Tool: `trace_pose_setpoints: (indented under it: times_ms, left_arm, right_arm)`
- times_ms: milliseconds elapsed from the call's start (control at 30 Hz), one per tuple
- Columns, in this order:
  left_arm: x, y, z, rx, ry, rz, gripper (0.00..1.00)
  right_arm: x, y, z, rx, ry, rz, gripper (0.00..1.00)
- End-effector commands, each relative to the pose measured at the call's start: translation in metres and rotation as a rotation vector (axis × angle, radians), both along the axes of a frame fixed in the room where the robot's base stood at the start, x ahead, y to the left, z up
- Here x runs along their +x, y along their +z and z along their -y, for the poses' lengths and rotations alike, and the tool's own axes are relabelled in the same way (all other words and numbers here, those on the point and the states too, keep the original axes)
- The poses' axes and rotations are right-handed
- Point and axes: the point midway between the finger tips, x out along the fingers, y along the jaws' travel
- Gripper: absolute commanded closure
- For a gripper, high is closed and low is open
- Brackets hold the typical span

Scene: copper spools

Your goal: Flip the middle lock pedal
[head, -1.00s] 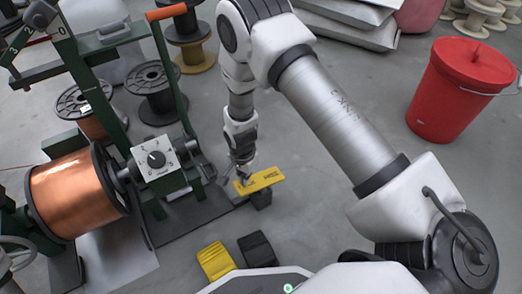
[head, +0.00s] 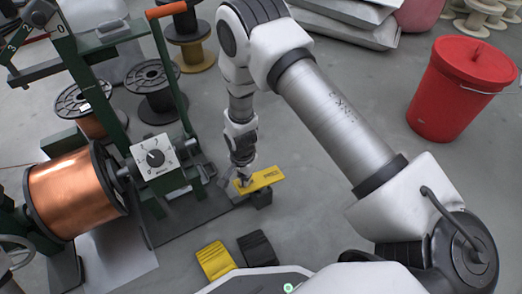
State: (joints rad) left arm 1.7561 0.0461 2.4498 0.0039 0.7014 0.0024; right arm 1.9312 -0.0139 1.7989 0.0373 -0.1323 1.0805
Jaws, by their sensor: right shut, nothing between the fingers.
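A yellow pedal plate (head: 265,179) with dark lettering sits low at the front right of the green winding machine, on a dark block. My right gripper (head: 244,181) points down at the plate's left part and is shut with nothing in it. Its tips look to be at or just above the plate; I cannot tell if they touch. A yellow ribbed pedal (head: 215,261) and a black ribbed pedal (head: 258,249) lie at the bottom centre. My left gripper is not clearly in view.
The green machine holds a copper spool (head: 72,194) and a white dial box (head: 155,158) at the left. A red bucket (head: 461,90) stands at the right. Dark spools (head: 152,92) stand behind. Grey floor between plate and bucket is clear.

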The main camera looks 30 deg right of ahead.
Motion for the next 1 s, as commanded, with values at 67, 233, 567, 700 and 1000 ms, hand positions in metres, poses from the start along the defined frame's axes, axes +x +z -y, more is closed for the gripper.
trace_pose_setpoints:
  times_ms: [67, 233, 567, 700, 1000]
  left_arm:
    - [0.000, -0.001, 0.000, 0.000, 0.000, 0.000, 0.60]
    - [0.000, -0.002, 0.000, 0.000, 0.000, 0.000, 0.60]
    - [0.000, -0.004, 0.000, 0.000, 0.000, 0.000, 0.60]
    - [0.000, -0.005, 0.000, 0.000, 0.000, 0.000, 0.60]
    - [0.000, -0.007, 0.000, 0.000, 0.000, 0.000, 0.60]
  right_arm:
    - [0.000, -0.002, 0.000, 0.000, 0.000, 0.000, 1.00]
    - [0.000, -0.004, 0.000, 0.000, 0.000, 0.000, 1.00]
    - [0.000, -0.009, 0.000, 0.000, 0.000, -0.001, 1.00]
    - [0.000, -0.012, 0.000, 0.000, 0.000, -0.001, 1.00]
    - [-0.001, -0.016, 0.000, 0.000, 0.000, -0.001, 1.00]
